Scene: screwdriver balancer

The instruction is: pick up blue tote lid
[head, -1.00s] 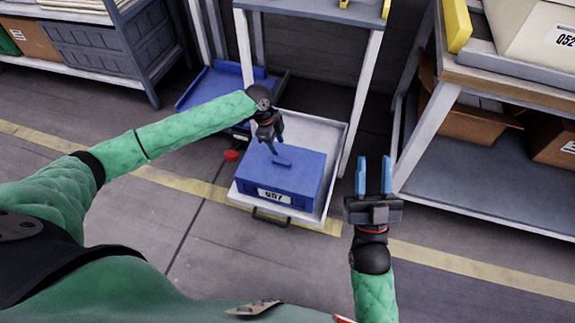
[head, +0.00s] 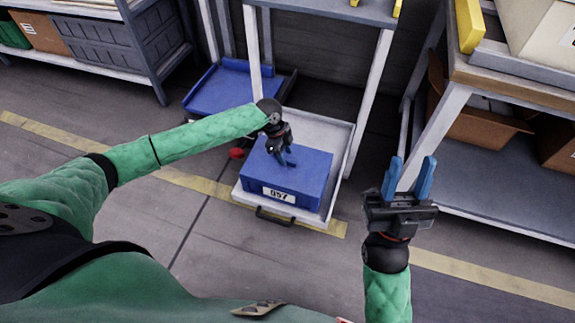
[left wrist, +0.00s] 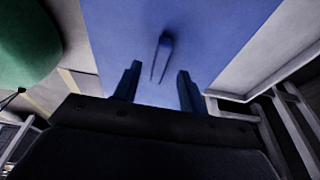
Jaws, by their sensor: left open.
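The blue tote (head: 283,195), labelled 057, sits on a pale tray with its blue lid (head: 312,164) on top. My left gripper (head: 287,161) is over the middle of the lid, pointing down. In the left wrist view its dark fingers (left wrist: 156,74) are open and nothing is held between them. A slim blue handle (left wrist: 165,45) on the lid lies just beyond the fingertips, between their lines. In the head view the gripper mostly hides this handle. My right gripper (head: 409,165) is open and empty, to the right of the tote.
The pale tray (head: 341,135) has a raised rim and a dark front handle (head: 274,216). White rack posts (head: 370,90) rise behind it. A blue tray (head: 222,92) lies behind left. A shelf with cardboard boxes (head: 480,115) stands right. A red disc (head: 237,153) is beside the tray.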

